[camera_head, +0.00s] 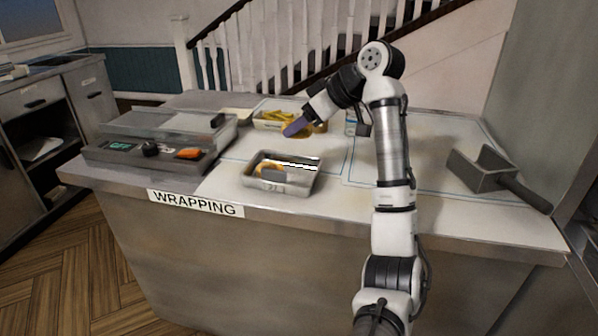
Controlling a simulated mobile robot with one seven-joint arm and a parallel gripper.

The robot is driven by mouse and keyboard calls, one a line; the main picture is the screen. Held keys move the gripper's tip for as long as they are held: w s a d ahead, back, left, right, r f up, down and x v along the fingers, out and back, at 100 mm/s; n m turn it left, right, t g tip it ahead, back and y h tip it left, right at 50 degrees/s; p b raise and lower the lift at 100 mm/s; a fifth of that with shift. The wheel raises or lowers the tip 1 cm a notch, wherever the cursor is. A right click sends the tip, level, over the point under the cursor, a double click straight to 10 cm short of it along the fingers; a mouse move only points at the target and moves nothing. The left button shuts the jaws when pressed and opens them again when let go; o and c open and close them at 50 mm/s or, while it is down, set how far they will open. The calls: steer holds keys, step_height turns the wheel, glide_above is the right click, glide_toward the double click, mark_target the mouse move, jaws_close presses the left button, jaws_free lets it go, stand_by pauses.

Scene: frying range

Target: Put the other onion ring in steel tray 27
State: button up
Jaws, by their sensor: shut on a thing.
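A steel tray (314,181) stands on the near side of the counter; its number is not readable. A golden onion ring (268,168) lies in its left part. My gripper (298,128) is behind this tray, over the counter near the tray of yellow food. It is shut on a golden-brown onion ring (319,128), which shows only partly beside the dark fingers. Whether this ring touches anything below cannot be told.
A tray with yellow fries-like pieces (277,114) stands behind my gripper. A machine with a clear lid (160,135) is on the left. A grey scoop (490,172) lies at the right. The counter's front middle right is clear.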

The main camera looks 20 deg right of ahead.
mark_target(302, 181)
step_height(302, 181, down, 12)
steer(key=shift+r+p, duration=0.1)
steer(key=shift+p, duration=0.2)
steer(key=shift+f, duration=0.3)
steer(key=o, duration=0.5)
steer(key=shift+r, duration=0.1)
steer(key=shift+r, duration=0.25)
steer(key=b+v, duration=0.1)
steer(key=v, duration=1.1)
steer(key=shift+f+b, duration=0.1)
steer(key=shift+b, duration=0.2)
